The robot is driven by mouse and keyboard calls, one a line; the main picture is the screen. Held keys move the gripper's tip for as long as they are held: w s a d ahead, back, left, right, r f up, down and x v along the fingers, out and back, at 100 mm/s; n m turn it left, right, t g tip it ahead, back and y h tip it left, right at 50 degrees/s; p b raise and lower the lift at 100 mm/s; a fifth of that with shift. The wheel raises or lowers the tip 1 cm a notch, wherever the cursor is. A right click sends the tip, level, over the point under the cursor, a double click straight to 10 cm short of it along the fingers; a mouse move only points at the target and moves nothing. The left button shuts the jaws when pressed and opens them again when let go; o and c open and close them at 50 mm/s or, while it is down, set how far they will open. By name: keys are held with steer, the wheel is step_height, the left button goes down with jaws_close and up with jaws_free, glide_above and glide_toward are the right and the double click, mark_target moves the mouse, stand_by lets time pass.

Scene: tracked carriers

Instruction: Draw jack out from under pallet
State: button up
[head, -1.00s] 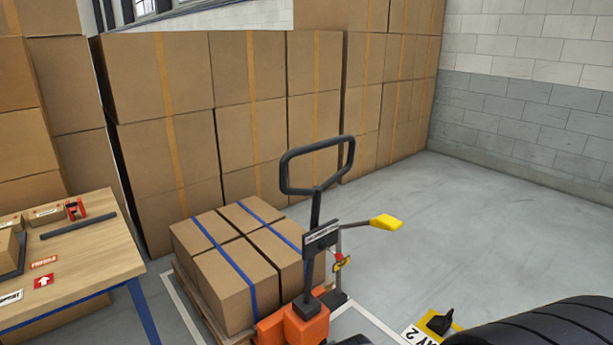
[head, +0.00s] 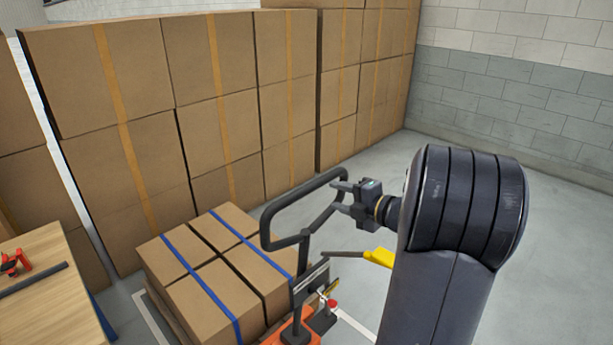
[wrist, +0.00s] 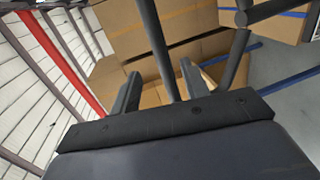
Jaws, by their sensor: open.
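The pallet jack (head: 294,328) is orange, with a black upright handle that ends in a loop (head: 264,228). Its body stands at the near end of the loaded pallet (head: 165,312); its forks are hidden. Cartons with blue straps (head: 215,268) sit on the pallet. My gripper (head: 338,192) is open at the right side of the handle loop. In the wrist view, a black bar of the handle (wrist: 160,50) passes between the two open fingers (wrist: 158,82); I cannot tell whether they touch it.
Tall stacks of taped cartons (head: 150,130) stand behind the pallet. A wooden table (head: 45,300) is at the left. A yellow lever (head: 375,257) sticks out right of the jack. Grey floor (head: 372,185) is clear toward the block wall.

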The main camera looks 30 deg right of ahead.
mark_target(313, 189)
steer(key=p+x, duration=0.2)
steer(key=x, duration=0.8)
steer(key=shift+w+a+f, duration=0.1)
steer(key=shift+w+a, duration=0.05)
steer(key=shift+w, duration=0.05)
jaws_close()
